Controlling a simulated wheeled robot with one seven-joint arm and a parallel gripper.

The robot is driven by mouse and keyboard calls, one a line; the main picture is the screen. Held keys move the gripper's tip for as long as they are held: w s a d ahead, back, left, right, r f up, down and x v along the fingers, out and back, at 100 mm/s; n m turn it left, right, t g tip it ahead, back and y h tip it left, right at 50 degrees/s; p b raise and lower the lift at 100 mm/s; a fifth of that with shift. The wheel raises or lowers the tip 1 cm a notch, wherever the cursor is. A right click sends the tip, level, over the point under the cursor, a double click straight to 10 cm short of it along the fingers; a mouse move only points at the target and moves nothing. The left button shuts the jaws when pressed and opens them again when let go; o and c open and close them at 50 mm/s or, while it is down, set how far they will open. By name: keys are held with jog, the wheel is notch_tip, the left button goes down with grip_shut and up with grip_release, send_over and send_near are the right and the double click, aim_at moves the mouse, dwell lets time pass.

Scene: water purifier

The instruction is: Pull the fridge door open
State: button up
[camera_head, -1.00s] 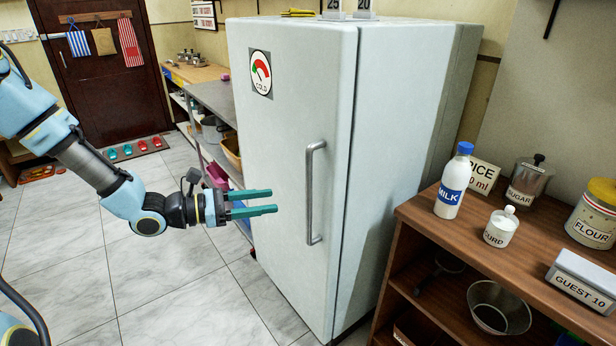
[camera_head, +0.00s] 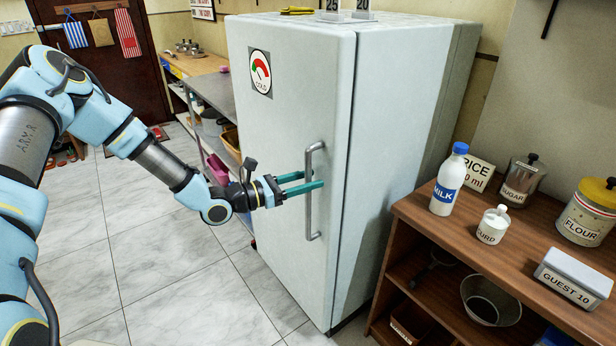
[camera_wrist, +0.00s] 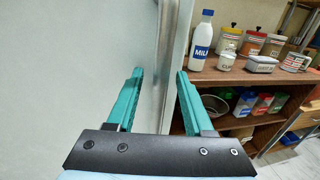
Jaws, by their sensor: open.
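The white fridge door (camera_head: 270,130) is closed in the head view, with its vertical metal handle (camera_head: 309,212) near the right edge. My gripper (camera_head: 312,180) is open at the handle's mid-height, its teal fingers reaching in from the left. The near finger crosses in front of the handle, and the far finger's tip ends just left of it. In the wrist view my gripper (camera_wrist: 159,72) has its fingers spread, with a vertical grey bar, apparently the handle (camera_wrist: 164,50), between them. I cannot tell whether the fingers touch it.
A wooden shelf (camera_head: 460,250) stands right of the fridge, holding a milk bottle (camera_head: 448,180), a curd pot (camera_head: 492,226), a sugar jar (camera_head: 521,183) and a flour tin (camera_head: 588,214). A metal side table (camera_head: 215,92) stands left of the fridge. The tiled floor (camera_head: 170,280) in front is clear.

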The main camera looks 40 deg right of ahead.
jog(key=shift+d, duration=0.1)
grip_shut()
dwell(0.4)
dwell(1.0)
